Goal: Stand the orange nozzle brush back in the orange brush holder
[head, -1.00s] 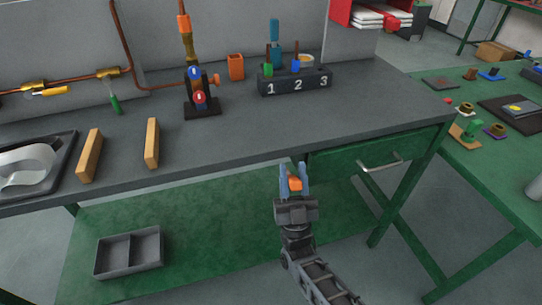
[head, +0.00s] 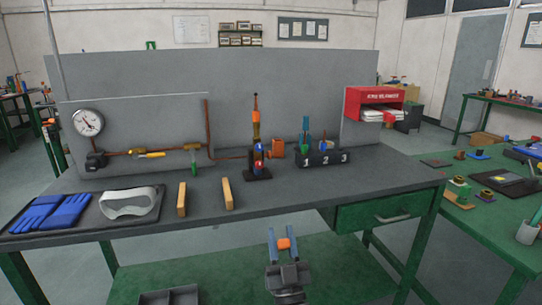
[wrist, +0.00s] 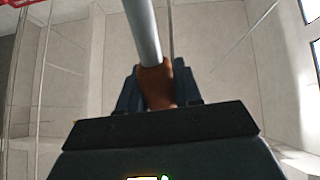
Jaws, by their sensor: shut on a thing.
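My gripper (head: 284,240) is in front of the workbench and shut on the orange nozzle brush (head: 284,244). In the head view only a small orange part shows between the fingers. In the wrist view the orange part of the brush (wrist: 156,84) is between the dark fingers, and a grey shaft runs from it past the top edge. The orange brush holder (head: 278,148) is a small cup standing at the back of the bench, well away from my gripper. It stands between the torch stand and the numbered block. Its inside cannot be made out.
The torch on its stand (head: 257,150) is just left of the holder. The black block numbered 1 to 3 (head: 322,158), holding tools, is to its right. Two wooden blocks (head: 227,193) stand further left. The bench's front right (head: 300,190) is clear.

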